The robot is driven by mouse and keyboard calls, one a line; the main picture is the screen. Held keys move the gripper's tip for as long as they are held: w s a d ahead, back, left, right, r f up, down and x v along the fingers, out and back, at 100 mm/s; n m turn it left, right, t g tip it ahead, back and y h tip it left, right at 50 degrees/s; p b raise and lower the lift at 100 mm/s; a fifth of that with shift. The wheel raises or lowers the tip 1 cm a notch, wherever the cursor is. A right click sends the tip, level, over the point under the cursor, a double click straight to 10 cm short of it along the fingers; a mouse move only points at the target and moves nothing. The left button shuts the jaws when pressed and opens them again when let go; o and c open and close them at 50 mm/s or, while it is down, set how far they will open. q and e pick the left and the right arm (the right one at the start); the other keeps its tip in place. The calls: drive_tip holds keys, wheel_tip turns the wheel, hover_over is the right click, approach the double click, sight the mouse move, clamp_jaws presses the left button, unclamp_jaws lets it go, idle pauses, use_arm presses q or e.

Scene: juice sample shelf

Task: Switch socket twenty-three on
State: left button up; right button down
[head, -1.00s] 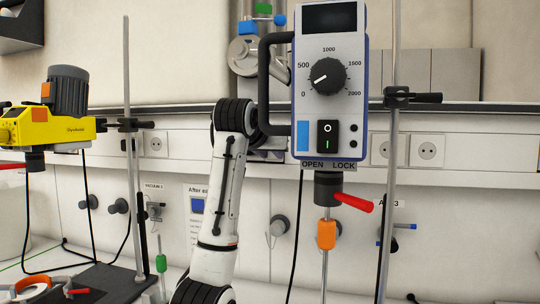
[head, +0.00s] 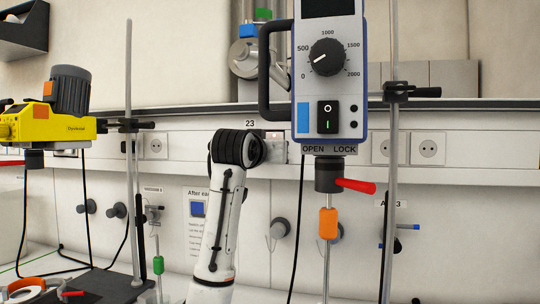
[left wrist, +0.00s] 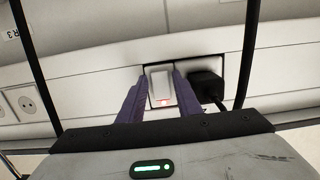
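The "23" label (head: 250,124) is on the wall rail in the head view, above my left arm. Part of the socket unit (head: 272,136) shows there beside my wrist. In the left wrist view a white rocker switch (left wrist: 159,81) sits in a dark frame, with a red glow at its lower edge. A black plug (left wrist: 206,86) is in the outlet just right of it. My left gripper (left wrist: 159,75) has its two purple fingers apart, one on each side of the switch in the picture. Whether they touch it I cannot tell. My right gripper is out of view.
A blue and grey stirrer (head: 328,85) with a black handle (head: 264,75) hangs close in front, right of my left arm. A metal rod (head: 393,190) stands right of it. A yellow stirrer (head: 45,125) on a stand is at the left. Other sockets (head: 427,150) line the rail.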

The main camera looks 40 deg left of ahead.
use_arm(q)
drive_tip(key=b+v, duration=0.1)
drive_tip(key=v, duration=0.9)
drive_tip(key=shift+s, duration=0.2)
